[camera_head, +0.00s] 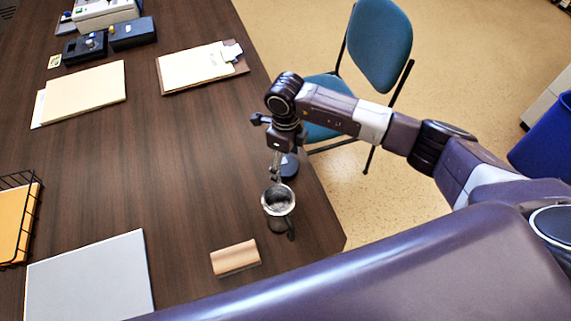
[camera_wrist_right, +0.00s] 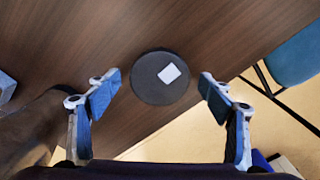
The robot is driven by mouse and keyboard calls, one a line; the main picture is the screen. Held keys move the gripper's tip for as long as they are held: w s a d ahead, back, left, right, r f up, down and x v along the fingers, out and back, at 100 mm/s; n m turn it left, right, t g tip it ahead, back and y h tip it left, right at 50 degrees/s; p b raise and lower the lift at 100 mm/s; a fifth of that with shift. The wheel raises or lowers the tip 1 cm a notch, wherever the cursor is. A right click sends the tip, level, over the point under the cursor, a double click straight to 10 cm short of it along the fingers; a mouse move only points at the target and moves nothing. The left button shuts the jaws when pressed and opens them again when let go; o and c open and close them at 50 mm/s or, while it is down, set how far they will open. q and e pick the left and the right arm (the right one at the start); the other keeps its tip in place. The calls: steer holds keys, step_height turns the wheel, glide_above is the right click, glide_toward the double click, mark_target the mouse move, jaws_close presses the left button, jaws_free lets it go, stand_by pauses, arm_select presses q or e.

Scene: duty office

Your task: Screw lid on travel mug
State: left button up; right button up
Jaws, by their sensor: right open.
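The travel mug (camera_head: 278,222) stands upright on the desk near its right edge, with its open metallic mouth up and its handle to the lower right. A dark round piece (camera_head: 289,168), seemingly the lid, lies on the desk just beyond the mug, partly hidden by my right gripper (camera_head: 275,172). In the right wrist view the round lid (camera_wrist_right: 147,88) carries a white rectangular label. It appears between the two spread fingers, with a gap on each side. My right gripper is open and points down over it, empty. My left gripper is out of view.
A tan block (camera_head: 235,258) lies left of the mug. A grey folder (camera_head: 90,280) and wire tray (camera_head: 18,215) are farther left. Papers (camera_head: 195,68) lie toward the back. A blue chair (camera_head: 380,45) stands beyond the right desk edge. The middle of the desk is clear.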

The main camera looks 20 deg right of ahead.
mark_target(285, 165)
steer(key=shift+c, duration=0.4)
steer(key=c, duration=1)
steer(key=shift+r, duration=0.2)
steer(key=shift+c, duration=0.2)
step_height(285, 165, up, 20)
steer(key=b, duration=0.3)
steer(key=shift+f, duration=0.15)
